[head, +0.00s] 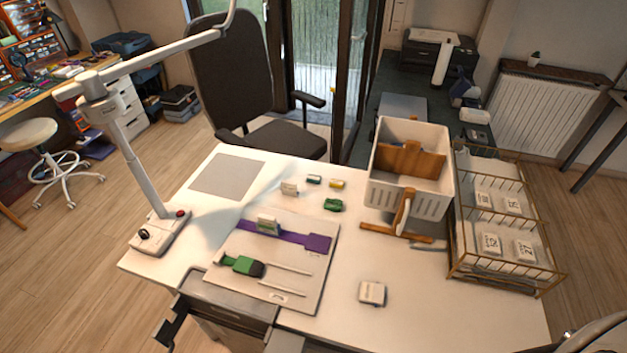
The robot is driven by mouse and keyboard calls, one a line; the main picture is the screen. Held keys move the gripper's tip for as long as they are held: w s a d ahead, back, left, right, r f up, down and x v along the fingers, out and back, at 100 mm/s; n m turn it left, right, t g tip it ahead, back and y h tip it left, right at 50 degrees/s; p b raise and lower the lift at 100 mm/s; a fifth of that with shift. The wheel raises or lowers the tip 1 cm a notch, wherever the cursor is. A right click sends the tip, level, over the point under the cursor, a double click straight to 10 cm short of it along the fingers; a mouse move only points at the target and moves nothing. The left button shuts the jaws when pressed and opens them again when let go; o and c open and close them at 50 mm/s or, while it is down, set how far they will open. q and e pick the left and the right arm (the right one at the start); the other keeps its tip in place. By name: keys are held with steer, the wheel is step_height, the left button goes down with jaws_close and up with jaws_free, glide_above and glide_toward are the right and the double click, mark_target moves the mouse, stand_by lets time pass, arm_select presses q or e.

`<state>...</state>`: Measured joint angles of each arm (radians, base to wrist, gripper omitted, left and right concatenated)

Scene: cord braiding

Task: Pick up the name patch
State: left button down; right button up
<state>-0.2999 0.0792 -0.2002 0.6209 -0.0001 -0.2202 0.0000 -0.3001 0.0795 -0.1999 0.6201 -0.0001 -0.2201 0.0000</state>
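No piece is clearly readable as the name patch. A small pale block (372,293) lies alone at the table's front right. Another small pale piece (289,188) lies behind the white board (297,297). A green and black piece (243,265) lies on the board's front left. A dark part, seemingly my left gripper (172,328), shows at the lower left, apart from these; its fingers cannot be made out.
A lamp (160,232) stands at the table's left. A grey mat (228,175) lies at the back. Small green and yellow pieces (333,205) lie behind the board. A white bin (432,205) and wire rack (508,284) with white packets stand at right. The front right is mostly clear.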

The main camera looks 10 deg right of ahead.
steer(key=shift+c, duration=0.3)
steer(key=c, duration=0.3)
steer(key=o, duration=0.3)
arm_select(q)
steer(key=c, duration=0.6)
jaws_free()
steer(key=shift+c, duration=0.2)
arm_select(e)
steer(key=shift+d, duration=0.1)
arm_select(q)
steer(key=shift+a, duration=0.15)
